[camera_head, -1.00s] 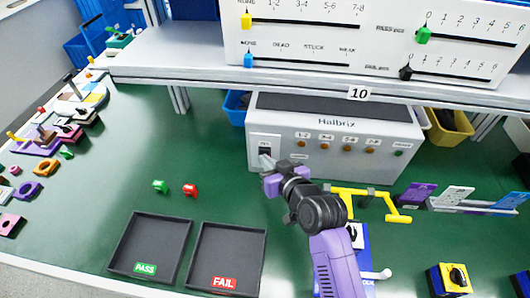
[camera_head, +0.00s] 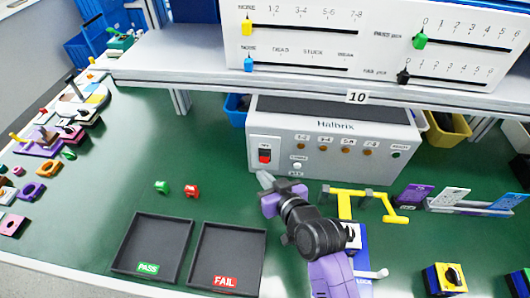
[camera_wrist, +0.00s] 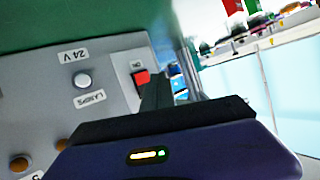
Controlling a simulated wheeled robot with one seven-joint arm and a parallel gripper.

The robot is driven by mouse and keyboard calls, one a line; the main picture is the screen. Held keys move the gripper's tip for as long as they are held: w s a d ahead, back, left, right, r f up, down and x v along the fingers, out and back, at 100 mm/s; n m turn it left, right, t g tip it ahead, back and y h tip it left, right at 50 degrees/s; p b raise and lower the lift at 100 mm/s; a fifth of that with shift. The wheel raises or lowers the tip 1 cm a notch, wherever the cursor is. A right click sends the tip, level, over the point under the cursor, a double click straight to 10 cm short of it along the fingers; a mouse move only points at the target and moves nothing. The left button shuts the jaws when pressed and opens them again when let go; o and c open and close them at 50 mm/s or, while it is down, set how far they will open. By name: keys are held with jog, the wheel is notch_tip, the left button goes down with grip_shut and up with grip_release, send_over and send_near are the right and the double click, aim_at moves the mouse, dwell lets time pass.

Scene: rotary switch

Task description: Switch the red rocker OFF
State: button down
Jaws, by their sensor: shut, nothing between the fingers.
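The red rocker (camera_head: 264,156) sits in a white plate at the left end of the grey Halbrix box (camera_head: 330,165). In the head view its lower half shows red and its upper half dark. In the wrist view the red rocker (camera_wrist: 141,78) shows just beyond my fingers, which partly cover its plate. My gripper (camera_head: 264,177) is shut and empty, with its tip just below and in front of the rocker plate. A small gap seems to lie between them; contact cannot be told for sure.
A shelf (camera_head: 200,72) with slider panels overhangs the box. Right of the rocker are a lamp button and several orange knobs. A yellow handle (camera_head: 345,202) stands right of my gripper.

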jog(key=shift+s+f, duration=0.15)
jog(key=shift+s, duration=0.8)
notch_tip(320, 180, up, 5)
jog(key=d+m+t, duration=0.1)
jog(key=d+t, duration=0.1)
jog(key=s+d+r+m+t+h, duration=0.3)
jog(key=s+d+t+h, duration=0.1)
jog(key=s+d, duration=1.1)
jog(key=s+d+g+h, duration=0.1)
jog(key=s+d, duration=0.2)
jog(key=s, duration=0.8)
jog(key=s+d+r+m+g+h, duration=0.1)
jog(key=s+d, duration=0.3)
jog(key=s, duration=0.8)
jog(key=shift+d+r+g+h, duration=0.15)
jog(key=shift+g+h, duration=0.15)
jog(key=shift+h, duration=0.4)
